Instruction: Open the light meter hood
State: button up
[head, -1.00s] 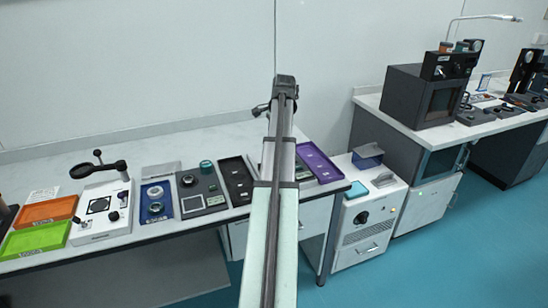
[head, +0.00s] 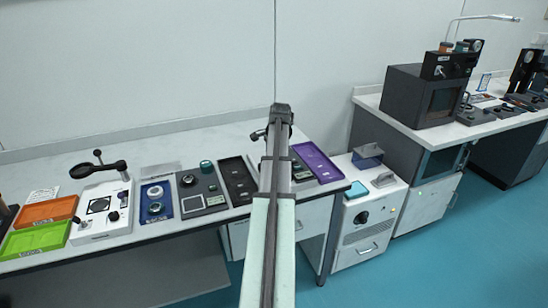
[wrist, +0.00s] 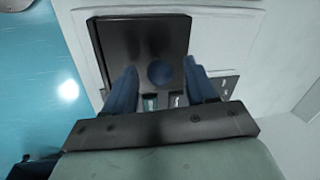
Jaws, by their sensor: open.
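In the wrist view my gripper (wrist: 160,75) is open, its two blue fingers spread over a black, square, box-like thing (wrist: 140,38) with a dark blue round spot between the fingertips. This may be the light meter's hood; I cannot tell for sure. A dark strip with a small teal display and pale labels (wrist: 178,100) lies at its lower edge, partly behind the fingers. I see no grip on anything. In the head view a small grey device (head: 302,172) beside the purple tray shows only partly behind my arm, and the fingers cannot be made out.
A purple tray (head: 318,160) lies right of my arm and a black tray (head: 238,181) left of it. Further left are a grey device (head: 201,190), a blue tray (head: 157,202) and a white magnifier stand (head: 100,213). A white cabinet (head: 368,212) stands right of the bench.

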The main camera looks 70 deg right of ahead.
jog(key=shift+c, duration=0.2)
grip_shut()
dwell(0.3)
